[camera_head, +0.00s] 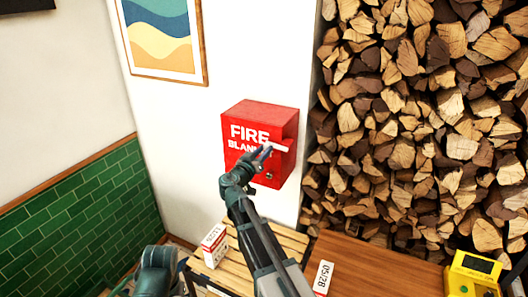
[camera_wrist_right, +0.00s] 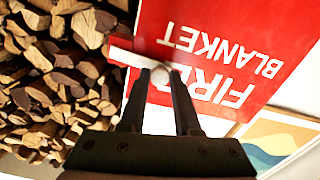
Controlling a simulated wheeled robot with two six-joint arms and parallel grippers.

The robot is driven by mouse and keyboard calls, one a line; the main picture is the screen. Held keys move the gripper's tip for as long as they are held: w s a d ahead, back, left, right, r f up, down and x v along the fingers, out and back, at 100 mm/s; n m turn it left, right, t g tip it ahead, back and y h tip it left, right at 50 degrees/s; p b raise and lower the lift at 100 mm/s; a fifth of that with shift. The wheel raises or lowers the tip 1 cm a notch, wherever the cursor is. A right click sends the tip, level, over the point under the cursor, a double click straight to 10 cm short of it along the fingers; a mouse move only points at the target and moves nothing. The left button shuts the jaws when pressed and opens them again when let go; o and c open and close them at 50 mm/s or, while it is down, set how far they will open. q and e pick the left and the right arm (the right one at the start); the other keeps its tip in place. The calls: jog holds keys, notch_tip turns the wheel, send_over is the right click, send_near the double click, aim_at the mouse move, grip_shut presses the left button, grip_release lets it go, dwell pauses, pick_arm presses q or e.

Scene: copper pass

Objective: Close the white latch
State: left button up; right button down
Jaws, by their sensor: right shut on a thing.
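The white latch (camera_head: 280,146) is a pale bar on the front of the red fire blanket box (camera_head: 266,114), which is fixed to the white wall. The bar lies roughly level across the box's right part. My right gripper (camera_head: 263,154) is at the latch's left end, in front of the box. In the right wrist view, my right gripper's two fingers (camera_wrist_right: 160,80) are shut on the latch's rounded white end (camera_wrist_right: 160,77). The fingers hide part of the latch. My left gripper's fingers are not seen.
Stacked firewood (camera_head: 420,120) fills the right side, close to the box. Below are a slatted wooden surface (camera_head: 285,238) and a brown tabletop (camera_head: 375,270) with white-and-red cartons (camera_head: 214,245) and a yellow device (camera_head: 474,275). A framed picture (camera_head: 160,38) hangs upper left.

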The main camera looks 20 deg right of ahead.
jog(key=shift+f+n, duration=0.35)
jog(key=shift+n, duration=0.35)
jog(key=c, duration=0.6)
grip_release()
jog(key=v, duration=1.4)
